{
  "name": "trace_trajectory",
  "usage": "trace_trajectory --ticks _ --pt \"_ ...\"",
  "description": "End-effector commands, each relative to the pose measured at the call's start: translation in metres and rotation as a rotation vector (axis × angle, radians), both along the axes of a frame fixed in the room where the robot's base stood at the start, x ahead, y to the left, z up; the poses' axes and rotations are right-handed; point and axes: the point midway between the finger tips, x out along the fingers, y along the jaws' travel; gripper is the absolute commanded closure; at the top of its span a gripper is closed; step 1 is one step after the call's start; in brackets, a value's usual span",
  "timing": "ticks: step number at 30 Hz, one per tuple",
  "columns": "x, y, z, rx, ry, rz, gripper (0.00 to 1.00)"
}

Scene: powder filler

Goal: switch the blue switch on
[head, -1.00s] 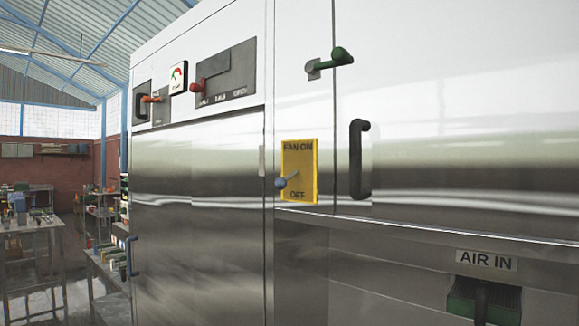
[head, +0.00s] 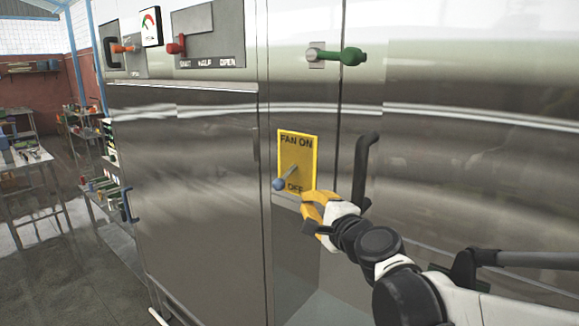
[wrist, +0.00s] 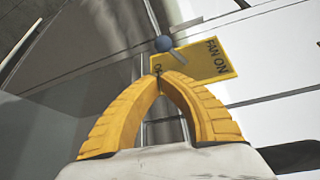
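The blue switch (head: 279,184) is a lever with a round blue knob on a yellow plate (head: 308,153) marked FAN ON above and OFF below. Its lever tilts down toward OFF. The knob also shows in the wrist view (wrist: 163,44), just beyond my fingertips. My gripper (head: 305,204) has yellow fingers and is just below and right of the knob, near the plate's lower edge. In the wrist view my gripper (wrist: 166,74) has its fingertips together with nothing between them. I see a small gap between the tips and the knob there.
A dark vertical handle (head: 362,168) stands right of the plate, close to my gripper. A green latch handle (head: 340,56) is above. The steel front left of the switch is clear.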

Motion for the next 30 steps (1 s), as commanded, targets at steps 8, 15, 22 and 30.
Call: trace_trajectory --ticks 8,15,22,30 --pt "0.004 0.000 0.004 0.027 0.002 -0.008 1.00" --pt "0.008 0.002 0.004 0.024 0.002 -0.007 1.00" --pt "0.040 0.015 0.002 0.024 0.002 -0.007 1.00" --pt "0.081 0.032 -0.002 0.024 0.002 -0.007 1.00"
